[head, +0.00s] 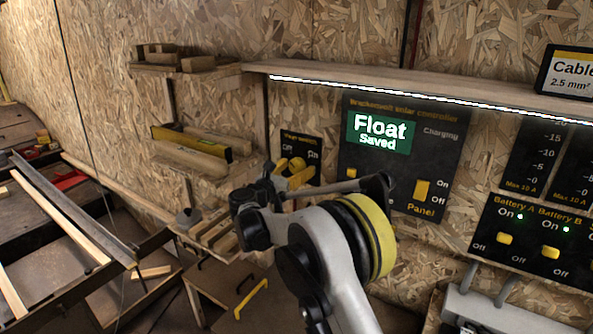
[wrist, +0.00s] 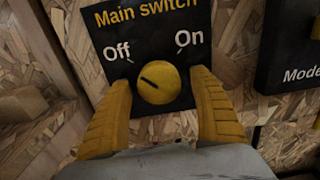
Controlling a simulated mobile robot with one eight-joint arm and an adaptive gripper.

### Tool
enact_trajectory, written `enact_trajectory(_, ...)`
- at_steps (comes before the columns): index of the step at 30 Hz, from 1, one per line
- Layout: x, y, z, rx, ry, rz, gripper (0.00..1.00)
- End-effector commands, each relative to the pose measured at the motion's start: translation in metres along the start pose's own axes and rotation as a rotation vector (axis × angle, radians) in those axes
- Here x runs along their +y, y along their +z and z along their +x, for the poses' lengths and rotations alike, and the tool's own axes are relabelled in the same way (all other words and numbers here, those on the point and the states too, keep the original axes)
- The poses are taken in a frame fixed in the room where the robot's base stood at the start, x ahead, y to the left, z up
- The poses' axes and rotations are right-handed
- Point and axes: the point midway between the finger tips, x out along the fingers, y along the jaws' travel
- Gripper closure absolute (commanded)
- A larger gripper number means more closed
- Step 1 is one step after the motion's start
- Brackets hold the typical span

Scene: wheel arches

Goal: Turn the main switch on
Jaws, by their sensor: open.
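The main switch is a round yellow knob (wrist: 158,96) on a black plate (wrist: 137,35) marked Off at left and On at right. The knob's dark line slants up and left, toward Off. My gripper (wrist: 161,80) is open, with one yellow finger on each side of the knob. Whether the fingers touch it I cannot tell. In the head view, my gripper (head: 291,177) is in front of the switch plate (head: 314,143), and the knob is mostly hidden behind the fingers.
The solar controller panel (head: 350,145) is just right of the switch, reading Float, Saved, with a yellow Panel switch (head: 421,190). Battery switches (head: 528,241) are further right. A shelf with a yellow level (head: 190,143) is at left. A lit shelf edge (head: 430,98) runs above.

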Motion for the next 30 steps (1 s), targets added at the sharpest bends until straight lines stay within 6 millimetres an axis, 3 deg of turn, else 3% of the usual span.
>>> enact_trajectory(5, 0.0001, 0.0003, -0.0002, 0.0, 0.0, 0.0, 0.29)
enact_trajectory(10, 0.0001, 0.0003, -0.0003, 0.0, 0.0, 0.0, 0.8)
enact_trajectory(11, 0.0001, 0.0003, -0.0003, 0.0, 0.0, 0.0, 0.82)
enact_trajectory(22, 0.0003, 0.0006, -0.0003, 0.0, 0.001, 0.026, 0.83)
enact_trajectory(30, 0.0006, 0.0013, -0.0003, 0.0, 0.001, 0.168, 0.83)
